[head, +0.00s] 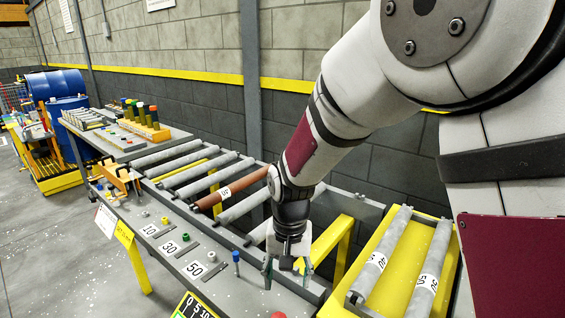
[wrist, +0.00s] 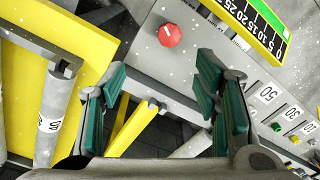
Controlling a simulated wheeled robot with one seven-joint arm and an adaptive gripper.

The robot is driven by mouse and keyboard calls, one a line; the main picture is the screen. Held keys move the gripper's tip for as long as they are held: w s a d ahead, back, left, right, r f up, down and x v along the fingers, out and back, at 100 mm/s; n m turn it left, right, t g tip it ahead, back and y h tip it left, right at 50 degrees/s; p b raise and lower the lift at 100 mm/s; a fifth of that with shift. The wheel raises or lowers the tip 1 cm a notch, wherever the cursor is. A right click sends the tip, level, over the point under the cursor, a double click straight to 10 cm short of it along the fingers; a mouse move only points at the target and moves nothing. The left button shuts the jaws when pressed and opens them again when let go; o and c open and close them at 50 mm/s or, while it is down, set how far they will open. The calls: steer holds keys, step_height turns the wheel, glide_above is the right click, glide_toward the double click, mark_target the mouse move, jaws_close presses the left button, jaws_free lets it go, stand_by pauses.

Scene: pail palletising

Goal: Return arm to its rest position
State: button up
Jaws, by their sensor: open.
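My arm reaches down from the upper right in the head view, bent over the roller conveyor. My gripper (head: 285,272) hangs near the conveyor's front rail, pointing down. In the wrist view my gripper (wrist: 165,105) shows its two green-padded fingers spread well apart with nothing between them. Below the gap are a grey rail, a yellow bar and dark floor. No pail is visible in the gripper or under it.
The roller conveyor (head: 245,238) has grey rollers and one brown roller (head: 230,188). A yellow roller section (head: 396,250) stands right. A red button (wrist: 169,36) and yellow-edged scale (wrist: 246,30) lie near the gripper. Open floor (head: 60,240) lies left.

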steer(key=s+d+r+t, duration=0.2)
steer(key=s+d+r, duration=0.5)
steer(key=d+r, duration=0.45)
steer(key=s+d+r+t, duration=0.1)
steer(key=s+d+r, duration=0.2)
steer(key=s, duration=0.4)
steer(key=s+d+r+n, duration=0.1)
steer(key=s+d+r, duration=0.2)
steer(key=s, duration=0.5)
steer(key=shift+d+r+t, duration=0.15)
steer(key=shift+d+t, duration=0.25)
steer(key=shift+d, duration=0.05)
